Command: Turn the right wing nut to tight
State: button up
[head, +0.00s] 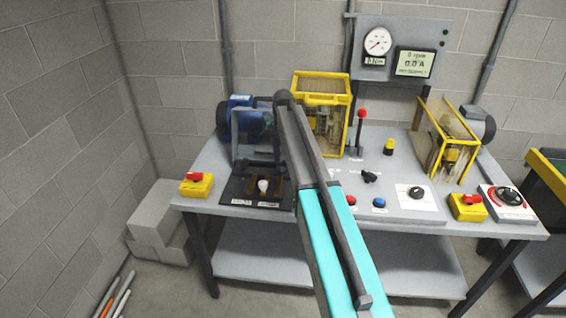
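I cannot pick out the right wing nut for certain. A black base plate (241,190) with a clear guard panel (250,130), a pale knob (263,186) and small labels sits at the left of the bench. Small brassy parts show on the plate, too small to make out. My arm reaches up from the bottom and bends down over this plate. My gripper (268,163) is a dark shape low behind the guard panel, above the plate. Its fingers are too small and dark to tell open from shut. My arm hides the plate's right side.
The grey bench (320,181) carries a yellow-framed guard (322,95), a red-knobbed lever (361,114), a black handle (370,177), a dial plate (416,196) and yellow stop boxes (197,185). A second yellow guard (447,140) stands right. A gauge panel (400,48) hangs behind.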

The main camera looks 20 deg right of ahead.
aim_at(283, 163)
notch_tip(283, 163, up, 12)
jog(key=b, duration=0.2)
jog(key=shift+r, duration=0.15)
dwell(0.7)
